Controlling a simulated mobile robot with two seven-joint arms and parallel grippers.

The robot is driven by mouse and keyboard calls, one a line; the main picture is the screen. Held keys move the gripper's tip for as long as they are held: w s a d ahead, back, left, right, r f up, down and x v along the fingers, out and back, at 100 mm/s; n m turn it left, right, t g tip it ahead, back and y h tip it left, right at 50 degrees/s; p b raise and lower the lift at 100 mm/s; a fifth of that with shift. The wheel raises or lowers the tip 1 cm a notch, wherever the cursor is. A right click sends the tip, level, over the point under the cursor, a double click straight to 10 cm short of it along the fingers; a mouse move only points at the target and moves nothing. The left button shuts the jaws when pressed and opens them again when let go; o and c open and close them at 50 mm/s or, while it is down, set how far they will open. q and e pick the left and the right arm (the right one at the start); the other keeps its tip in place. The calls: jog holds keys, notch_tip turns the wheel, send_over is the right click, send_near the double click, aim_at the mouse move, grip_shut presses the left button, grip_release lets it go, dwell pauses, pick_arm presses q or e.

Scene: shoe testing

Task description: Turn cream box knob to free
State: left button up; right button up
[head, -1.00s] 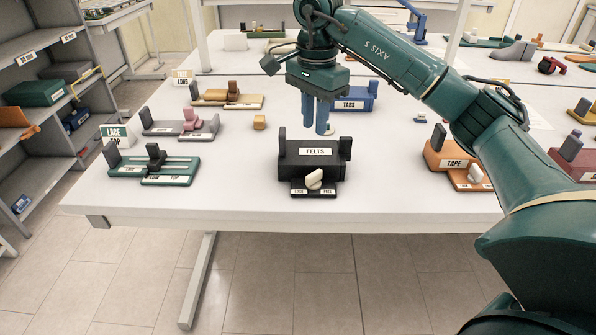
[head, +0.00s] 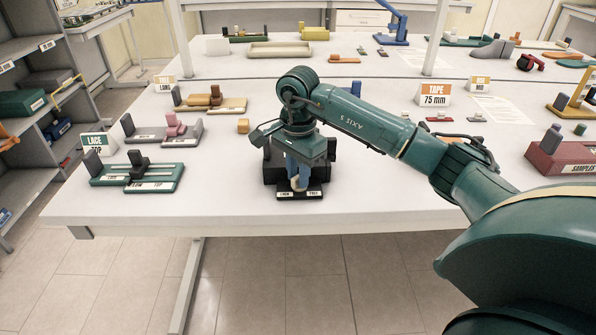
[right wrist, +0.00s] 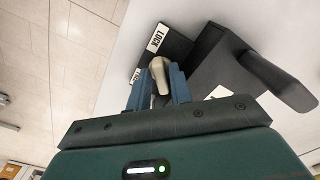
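The cream knob (head: 298,183) sits on the low front plate of the black box (head: 270,172). The plate has a label at the left (head: 285,195) and one at the right (head: 313,193). The right wrist view shows the knob (right wrist: 158,68) between my two blue fingertips, with a plate label reading LOCK (right wrist: 155,40). My right gripper (head: 297,170) is down over the plate, one finger on each side of the knob; whether both press on it I cannot tell. The gripper hides the box's front label and much of the knob. My left gripper is not in view.
A green slider fixture (head: 135,172) and a grey one with a pink block (head: 165,132) stand to the left. The table's front edge (head: 250,227) is close. The tabletop right of the box is clear.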

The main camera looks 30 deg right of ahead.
jog(key=shift+c, duration=0.4)
grip_shut()
jog(key=m, duration=0.4)
jog(key=shift+w, duration=0.15)
jog(key=shift+m, duration=2.1)
